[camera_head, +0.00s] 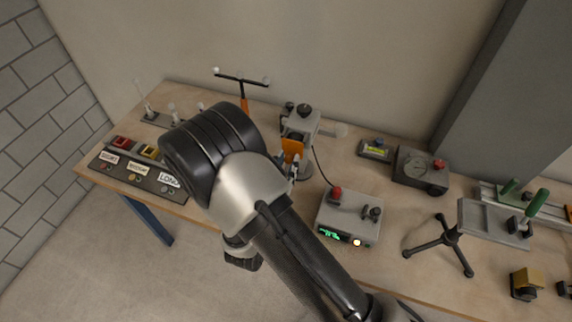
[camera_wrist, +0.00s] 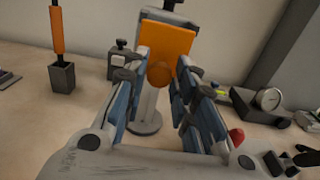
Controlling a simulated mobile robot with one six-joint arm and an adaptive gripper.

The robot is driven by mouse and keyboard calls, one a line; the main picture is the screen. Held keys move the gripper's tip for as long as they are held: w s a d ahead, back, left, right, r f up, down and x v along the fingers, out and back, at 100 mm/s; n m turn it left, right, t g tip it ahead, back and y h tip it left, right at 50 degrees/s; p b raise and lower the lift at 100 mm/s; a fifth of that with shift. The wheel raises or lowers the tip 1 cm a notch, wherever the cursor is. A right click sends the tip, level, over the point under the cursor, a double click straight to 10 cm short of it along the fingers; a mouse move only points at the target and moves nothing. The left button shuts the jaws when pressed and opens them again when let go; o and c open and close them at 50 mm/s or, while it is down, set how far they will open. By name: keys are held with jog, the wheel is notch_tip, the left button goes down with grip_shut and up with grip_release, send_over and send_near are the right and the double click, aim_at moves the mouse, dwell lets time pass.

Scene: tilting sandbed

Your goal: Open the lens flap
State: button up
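The orange lens flap (camera_head: 296,147) is on the front of a grey instrument head on a stand at the back middle of the table. In the wrist view the flap (camera_wrist: 167,36) is straight ahead, with a round orange knob (camera_wrist: 159,75) at its lower edge. It looks closed over the front of the head. My gripper (camera_wrist: 163,68) is open, its fingers on either side of the knob with gaps visible. I cannot tell whether either fingertip touches the flap. In the head view my arm partly hides the gripper (camera_head: 292,168).
A grey control box (camera_head: 348,217) with a red knob stands right of the instrument. A holder with an orange-handled tool (camera_wrist: 62,75) stands left of the instrument. A gauge box (camera_head: 421,170) is at the back right.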

grip_shut()
jog(key=shift+a, duration=0.1)
dwell(0.3)
